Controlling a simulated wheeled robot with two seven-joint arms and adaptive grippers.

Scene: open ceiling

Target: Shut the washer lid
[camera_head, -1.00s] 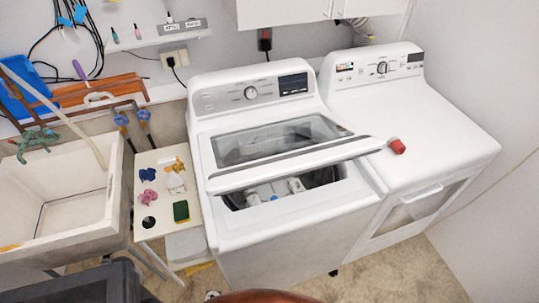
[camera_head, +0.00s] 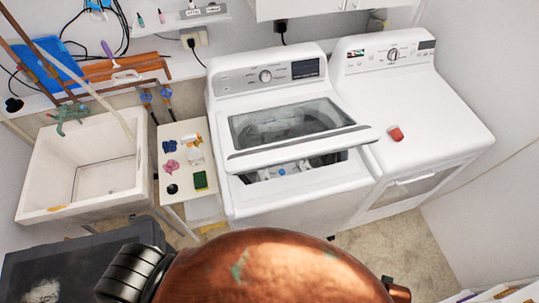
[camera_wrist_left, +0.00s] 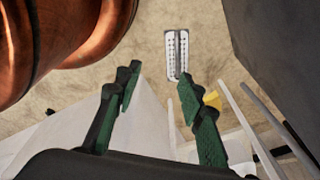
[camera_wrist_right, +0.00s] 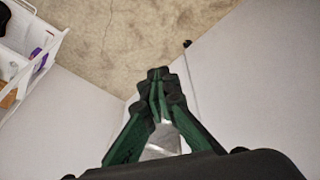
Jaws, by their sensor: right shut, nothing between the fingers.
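The white washer (camera_head: 228,190) stands in the middle of the head view. Its lid (camera_head: 240,160), with a dark glass window (camera_head: 285,121), is hinged at the back and stands partly raised. A gap under its front edge shows the tub (camera_head: 262,173) with pale things inside. My left gripper (camera_wrist_left: 158,85) is open and empty in the left wrist view, over the floor, with a white panel at its left. My right gripper (camera_wrist_right: 157,78) is shut and empty, between white panels above the floor. Neither gripper shows in the head view, and neither wrist view shows the lid.
A small table (camera_head: 172,133) with several small things and a sink (camera_head: 50,160) stand at the left. A white rack (camera_wrist_right: 35,62) shows in the right wrist view.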

